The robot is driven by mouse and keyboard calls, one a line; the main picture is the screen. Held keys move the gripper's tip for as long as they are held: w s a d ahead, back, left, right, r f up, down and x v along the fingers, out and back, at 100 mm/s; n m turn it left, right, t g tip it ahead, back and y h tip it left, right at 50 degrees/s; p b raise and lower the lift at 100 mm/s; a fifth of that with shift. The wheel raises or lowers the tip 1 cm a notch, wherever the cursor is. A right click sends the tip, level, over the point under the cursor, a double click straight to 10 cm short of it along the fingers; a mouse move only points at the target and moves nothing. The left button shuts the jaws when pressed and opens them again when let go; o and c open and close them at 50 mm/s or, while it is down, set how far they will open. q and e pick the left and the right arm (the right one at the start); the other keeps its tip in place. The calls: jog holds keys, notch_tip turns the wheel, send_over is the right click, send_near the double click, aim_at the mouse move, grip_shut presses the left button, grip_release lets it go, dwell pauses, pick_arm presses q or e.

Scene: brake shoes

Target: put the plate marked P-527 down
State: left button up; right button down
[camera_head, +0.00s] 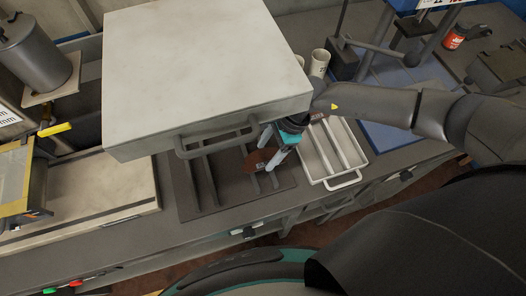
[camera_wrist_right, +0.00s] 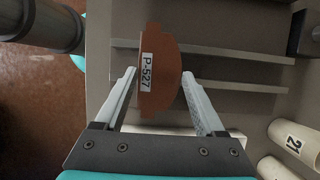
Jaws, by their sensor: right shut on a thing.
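The brown plate marked P-527 (camera_wrist_right: 170,82) has a rounded edge and a white label in the right wrist view. In the head view the plate (camera_head: 257,162) shows small below the handle of a big grey box. My right gripper (camera_wrist_right: 160,82) is shut on it, with one finger at each side. In the head view the right gripper (camera_head: 270,155) holds it over the right part of a dark slotted rack (camera_head: 187,197). The wrist view shows the rack's bars (camera_wrist_right: 240,87) behind the plate. I cannot tell whether the plate touches the rack. My left gripper is not in view.
A big grey box (camera_head: 200,65) with a handle stands over the back of the rack and hides part of it. A light tray with dividers (camera_head: 342,182) is right of the gripper. Two mugs (camera_wrist_right: 296,143) stand near it. The rack's left part looks empty.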

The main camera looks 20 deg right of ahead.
aim_at(273, 155)
jog(key=shift+a+f, duration=0.5)
jog(key=shift+a, duration=0.25)
jog(key=shift+f, duration=0.2)
jog(key=shift+f, duration=0.15)
grip_release()
jog(key=shift+d, duration=0.1)
jog(key=shift+v, duration=3.9)
